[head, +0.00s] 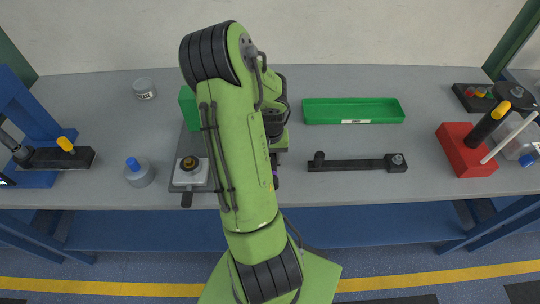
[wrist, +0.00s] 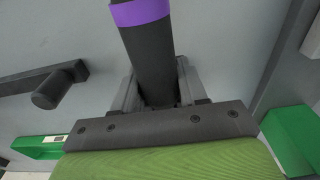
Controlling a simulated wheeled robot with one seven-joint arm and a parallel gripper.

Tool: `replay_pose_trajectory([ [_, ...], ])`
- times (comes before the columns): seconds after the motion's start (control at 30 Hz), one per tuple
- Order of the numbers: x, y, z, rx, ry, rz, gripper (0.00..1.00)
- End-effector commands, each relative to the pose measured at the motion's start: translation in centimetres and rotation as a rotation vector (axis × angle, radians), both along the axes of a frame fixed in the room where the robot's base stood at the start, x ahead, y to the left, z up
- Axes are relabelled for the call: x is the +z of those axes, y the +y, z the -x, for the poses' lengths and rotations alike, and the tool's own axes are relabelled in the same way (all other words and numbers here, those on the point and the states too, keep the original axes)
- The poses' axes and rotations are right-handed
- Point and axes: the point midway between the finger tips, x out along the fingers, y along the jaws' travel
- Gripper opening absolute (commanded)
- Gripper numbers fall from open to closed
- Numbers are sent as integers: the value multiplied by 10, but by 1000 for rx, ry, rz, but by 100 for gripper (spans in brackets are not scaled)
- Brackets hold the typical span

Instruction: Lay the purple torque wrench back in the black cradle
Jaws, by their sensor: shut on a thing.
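The purple torque wrench (wrist: 140,14) shows in the wrist view as a dark round handle with a purple band. My gripper (wrist: 155,88) is shut on this handle, with one finger on each side. Its far end runs out of the top of the picture. In the head view my arm hides most of the gripper and wrench; a small purple spot shows at the arm's right edge. A long black fixture (head: 350,165), which looks like the cradle, lies on the bench right of the arm. Its peg end also shows in the wrist view (wrist: 53,89), beside the gripper and apart from it.
A green tray (head: 352,121) lies behind the black fixture. A red block (head: 463,158) with a yellow-ended tool stands at right. Left of the arm are a grey plate fixture (head: 187,175), a blue-capped bottle (head: 138,172) and a can (head: 145,89). The bench front right is clear.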

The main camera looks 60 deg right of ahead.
Motion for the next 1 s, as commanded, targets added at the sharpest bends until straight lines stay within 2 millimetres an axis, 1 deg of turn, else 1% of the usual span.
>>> replay_pose_trajectory([
  [0.33, -7, 0, 0, 0, -1, 2, 0],
  [0.37, -6, -1, 0, 0, -1, 2, 47],
  [0.5, -6, 0, 0, 0, 0, 1, 68],
  [0.53, -6, 0, 0, 0, 0, 1, 72],
  [0.83, -5, 0, 0, 0, 0, -1, 72],
  [1.0, 10, 0, 0, 0, -1, 0, 72],
])
